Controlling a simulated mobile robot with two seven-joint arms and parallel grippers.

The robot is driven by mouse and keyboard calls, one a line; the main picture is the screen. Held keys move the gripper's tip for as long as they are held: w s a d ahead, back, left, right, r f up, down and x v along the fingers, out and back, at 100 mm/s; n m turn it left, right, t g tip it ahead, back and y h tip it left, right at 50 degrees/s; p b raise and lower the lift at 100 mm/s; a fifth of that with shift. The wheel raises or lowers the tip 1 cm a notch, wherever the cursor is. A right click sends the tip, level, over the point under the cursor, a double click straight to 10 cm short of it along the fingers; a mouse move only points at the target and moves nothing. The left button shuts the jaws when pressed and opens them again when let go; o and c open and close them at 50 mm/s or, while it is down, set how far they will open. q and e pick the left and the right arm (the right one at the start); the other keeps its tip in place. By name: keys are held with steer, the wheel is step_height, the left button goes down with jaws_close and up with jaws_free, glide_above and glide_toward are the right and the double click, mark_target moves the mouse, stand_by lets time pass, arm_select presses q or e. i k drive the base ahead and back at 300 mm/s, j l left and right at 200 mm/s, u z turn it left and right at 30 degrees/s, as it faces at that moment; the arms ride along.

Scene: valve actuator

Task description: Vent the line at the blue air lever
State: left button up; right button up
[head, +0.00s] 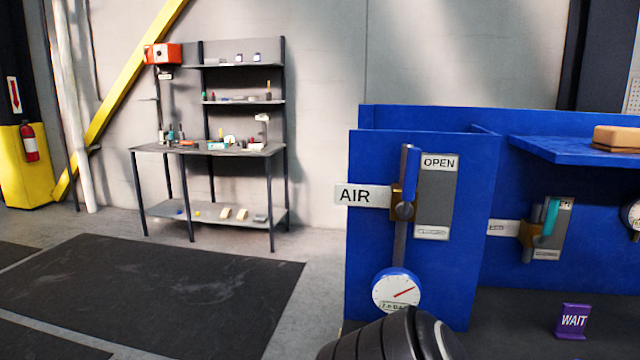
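The blue air lever (411,172) stands upright on a brass valve body (403,203), mounted on a blue panel (468,230). Its end is beside the OPEN label (440,162) at the top of a grey plate. A white AIR sign (360,195) is left of the valve. A grey pipe (400,245) runs down from the valve to a round gauge (397,290) with a blue rim. The gauge's red needle points up and right. A dark rounded part of my own body covers the area below the gauge. Neither gripper is in view.
Further right, a second valve with a teal lever (551,216) sits in a recess. A purple WAIT sign (573,320) stands on the dark surface below it. A blue shelf (580,150) juts out above, holding a tan block (617,137). A workbench (208,150) stands at the back left.

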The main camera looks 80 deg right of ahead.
mark_target(404, 210)
steer(key=z, duration=2.95)
